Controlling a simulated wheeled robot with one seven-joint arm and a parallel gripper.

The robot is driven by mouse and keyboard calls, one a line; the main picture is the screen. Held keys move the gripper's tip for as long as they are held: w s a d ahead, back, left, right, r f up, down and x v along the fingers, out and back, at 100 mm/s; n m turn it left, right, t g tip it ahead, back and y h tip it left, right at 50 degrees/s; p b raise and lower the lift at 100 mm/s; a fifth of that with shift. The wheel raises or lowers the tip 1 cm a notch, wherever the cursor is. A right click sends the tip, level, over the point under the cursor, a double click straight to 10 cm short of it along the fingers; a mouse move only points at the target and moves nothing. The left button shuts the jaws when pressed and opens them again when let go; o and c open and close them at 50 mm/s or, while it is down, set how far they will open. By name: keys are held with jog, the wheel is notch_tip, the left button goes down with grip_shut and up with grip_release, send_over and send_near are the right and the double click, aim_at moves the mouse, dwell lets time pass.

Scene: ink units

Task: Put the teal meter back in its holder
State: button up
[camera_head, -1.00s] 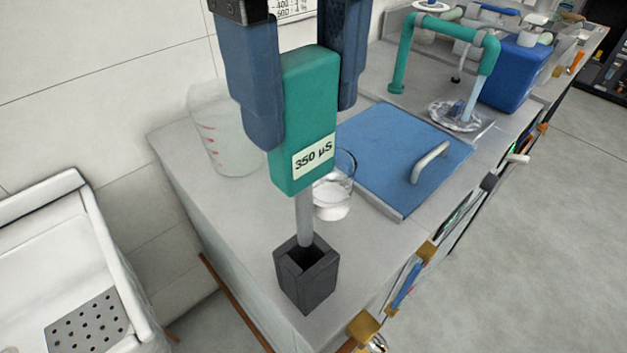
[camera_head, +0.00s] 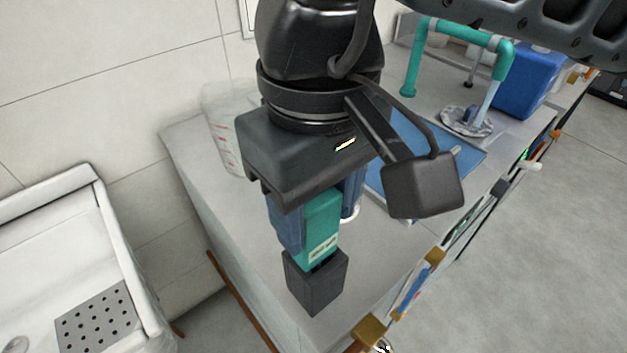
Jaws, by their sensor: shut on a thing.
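The teal meter (camera_head: 323,225) with a white label is upright between the blue fingers of my gripper (camera_head: 319,219), which is shut on it. Its lower end meets the top of the dark grey square holder (camera_head: 316,284). The meter's probe does not show now; it appears to be inside the holder. The holder stands on the grey counter near its front corner. My gripper's body and wrist cover the upper part of the meter. Whether the meter is fully seated cannot be told.
A clear beaker (camera_head: 222,130) with red marks stands behind my wrist at left. A glass is mostly hidden behind the meter. A blue board (camera_head: 405,130), a teal tap (camera_head: 459,35) and a blue container (camera_head: 525,80) lie to the right. A white sink (camera_head: 70,250) is at left.

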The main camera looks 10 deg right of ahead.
jog(key=shift+f, duration=0.1)
jog(key=o, duration=1.1)
notch_tip(320, 180, up, 12)
